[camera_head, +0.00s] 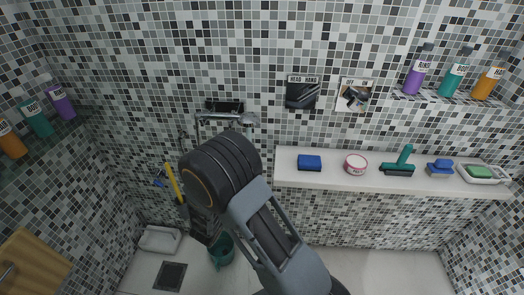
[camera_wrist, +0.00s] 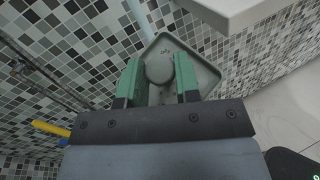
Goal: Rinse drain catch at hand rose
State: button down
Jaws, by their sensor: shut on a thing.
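My gripper (camera_wrist: 160,84) has green fingers closed on the round knob of the grey square drain catch (camera_wrist: 203,73) in the wrist view. The catch's plate lies beyond the fingertips, its surface marked with a few dark specks. In the head view my arm hides the catch. The chrome hand rose (camera_head: 248,119) appears at the right end of a bar on the back wall, above my arm. A HEAD/HAND control (camera_head: 303,94) and an OFF/ON control (camera_head: 355,95) are on the wall to its right.
A white ledge (camera_head: 430,187) at right carries sponges, a round tub and a green squeegee (camera_head: 400,163). Bottles stand on shelves at both sides.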

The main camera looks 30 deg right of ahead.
jog(key=shift+s+d, duration=0.3)
jog(key=shift+s, duration=0.6)
jog(key=shift+s+d, duration=0.35)
jog(key=shift+s, duration=0.6)
jog(key=shift+s+d, duration=0.3)
jog(key=shift+s, duration=0.6)
jog(key=shift+r, duration=0.15)
jog(key=s+d+r+p, duration=0.1)
jog(key=s+r+p, duration=0.2)
jog(key=p, duration=0.7)
jog(key=shift+s+d+r, duration=0.3)
jog(key=shift+s+r, duration=0.1)
jog(key=shift+s, duration=0.45)
